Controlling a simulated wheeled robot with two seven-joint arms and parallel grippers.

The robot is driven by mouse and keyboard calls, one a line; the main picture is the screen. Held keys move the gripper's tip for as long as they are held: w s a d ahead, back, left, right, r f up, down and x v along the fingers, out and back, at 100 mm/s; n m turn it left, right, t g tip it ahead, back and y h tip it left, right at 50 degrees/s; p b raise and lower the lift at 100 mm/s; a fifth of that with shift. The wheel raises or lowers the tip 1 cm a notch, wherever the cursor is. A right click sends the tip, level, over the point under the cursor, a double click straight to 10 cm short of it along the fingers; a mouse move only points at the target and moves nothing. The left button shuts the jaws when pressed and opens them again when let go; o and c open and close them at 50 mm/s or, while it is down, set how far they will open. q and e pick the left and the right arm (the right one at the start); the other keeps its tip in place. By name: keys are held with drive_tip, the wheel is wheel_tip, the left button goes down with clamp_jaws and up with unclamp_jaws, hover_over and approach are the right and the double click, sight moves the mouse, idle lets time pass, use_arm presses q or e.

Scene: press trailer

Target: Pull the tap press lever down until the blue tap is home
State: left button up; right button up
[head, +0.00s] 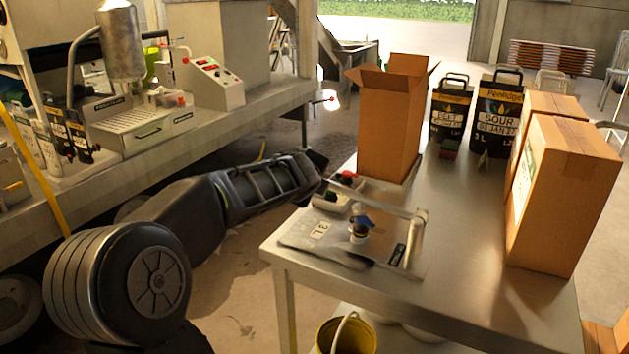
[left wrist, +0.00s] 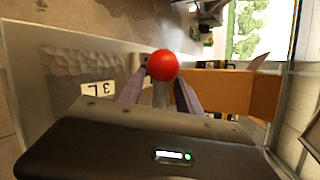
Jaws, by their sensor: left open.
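The tap press stands on the near left end of the steel table. Its lever (head: 378,201) runs from a pale post (head: 415,230) leftward to my left gripper (head: 322,172), slightly raised at that end. The blue tap (head: 361,221) sits upright below the lever, on a grey pouch (head: 312,243) labelled 3L. In the left wrist view, the lever's red ball knob (left wrist: 162,65) shows between the two spread fingers of my left gripper (left wrist: 158,88). I cannot tell whether the fingers touch it. My right gripper is out of view.
An open carton (head: 390,125) stands behind the press. A yellow bucket (head: 346,338) is below the table's front edge. The middle of the tabletop is clear.

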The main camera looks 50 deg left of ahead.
use_arm(q)
drive_tip(key=v, duration=0.5)
drive_tip(key=shift+s, duration=0.15)
drive_tip(key=shift+f, duration=0.1)
idle(0.3)
